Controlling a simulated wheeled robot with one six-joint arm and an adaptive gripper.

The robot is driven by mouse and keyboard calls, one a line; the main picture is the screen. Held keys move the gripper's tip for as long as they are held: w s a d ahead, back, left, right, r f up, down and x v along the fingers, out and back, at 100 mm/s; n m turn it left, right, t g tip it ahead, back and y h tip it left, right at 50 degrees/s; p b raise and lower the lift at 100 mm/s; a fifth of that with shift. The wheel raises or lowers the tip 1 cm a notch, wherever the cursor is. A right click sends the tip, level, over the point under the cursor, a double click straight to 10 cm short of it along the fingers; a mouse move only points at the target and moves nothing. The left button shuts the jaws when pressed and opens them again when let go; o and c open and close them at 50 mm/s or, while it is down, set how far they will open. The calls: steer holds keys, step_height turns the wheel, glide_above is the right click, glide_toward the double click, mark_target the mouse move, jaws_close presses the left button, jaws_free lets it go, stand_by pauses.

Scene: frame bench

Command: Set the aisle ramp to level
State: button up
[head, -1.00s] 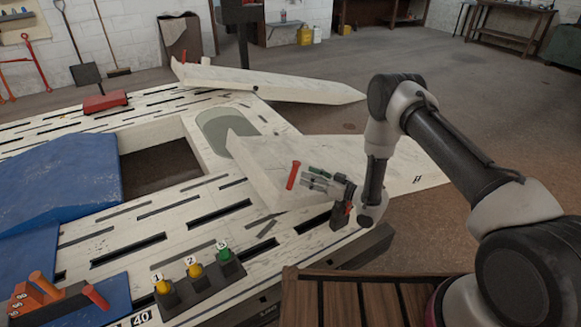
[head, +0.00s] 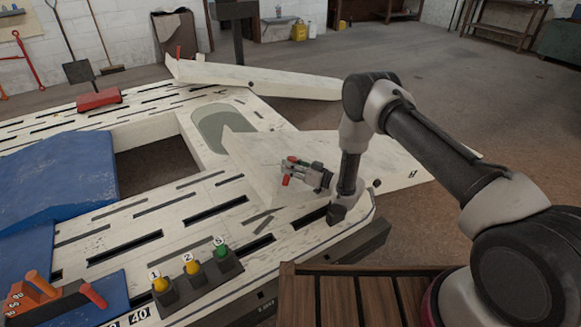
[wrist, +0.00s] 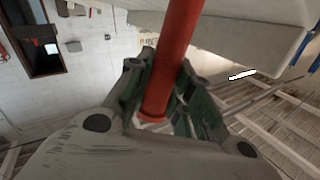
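The near ramp (head: 375,160) is a pale, scuffed panel at the right end of the frame bench (head: 215,205). It appears tilted, with a side wall rising from the deck. A red handle (head: 286,181) stands at its bench-side end. My gripper (head: 290,170) is at this handle, with a finger on either side. In the wrist view the red rod (wrist: 175,60) runs between the green finger pads, which look closed against it. A second pale ramp (head: 255,80) lies at the far side, with a small red handle (head: 178,52). Which ramp is the aisle ramp is not marked legibly.
Numbered yellow and green knobs (head: 192,266) sit on the near deck, beside an orange-handled control block (head: 40,295). Blue pads (head: 60,180) cover the left. A slatted wooden surface (head: 350,300) is in front. Open floor (head: 430,90) lies to the right.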

steer(key=s+a+f+n, duration=0.1)
steer(key=f, duration=0.4)
steer(key=s+a+f+n+h, duration=0.1)
steer(key=a+f, duration=0.1)
steer(key=f, duration=0.3)
steer(key=s+a+f+n, duration=0.1)
steer(key=a+f, duration=0.1)
steer(key=f, duration=0.3)
steer(key=shift+s+f+g, duration=0.3)
steer(key=shift+f+g, duration=0.1)
jaws_close()
steer(key=shift+r, duration=0.1)
steer(key=o, duration=1)
jaws_free()
steer(key=shift+r, duration=0.15)
steer(key=shift+c, duration=0.2)
glide_toward(292, 206)
steer(key=x, duration=0.4)
steer(key=shift+a+r, duration=0.15)
steer(key=shift+a, duration=0.25)
